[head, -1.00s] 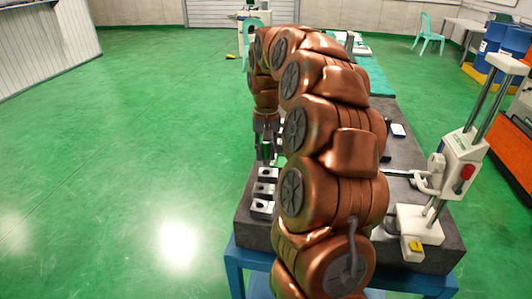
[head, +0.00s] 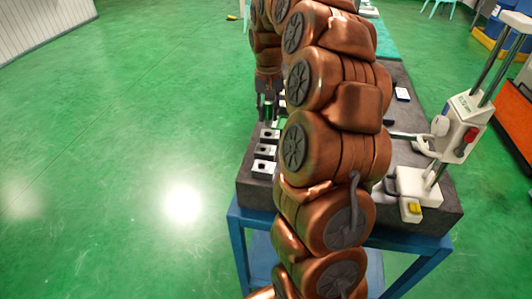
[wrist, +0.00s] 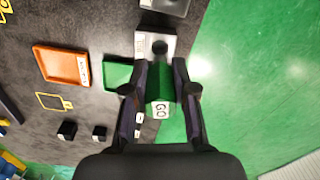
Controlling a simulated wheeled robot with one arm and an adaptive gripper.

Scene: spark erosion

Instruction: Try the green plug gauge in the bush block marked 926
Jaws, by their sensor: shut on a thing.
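My gripper (wrist: 160,85) is shut on the green plug gauge (wrist: 159,88), whose end marked GO faces the wrist camera. In the head view, the green gauge (head: 268,112) hangs upright in my gripper (head: 267,106), close above the far end of a row of bush blocks. Three pale blocks with dark bores show there: a far one (head: 269,135), a middle one (head: 265,152) and a near one (head: 262,169). In the wrist view, a pale block (wrist: 155,44) with a round bore lies just beyond the gauge. I cannot read 926 on any block. The gauge's lower end is hidden.
An orange tray (wrist: 62,67) and a green piece (wrist: 117,73) lie on the dark slab (wrist: 105,30), with small black blocks (wrist: 67,130) nearby. A white stand with a column (head: 455,135) is on the right of the slab. The slab's edge is close beside the blocks.

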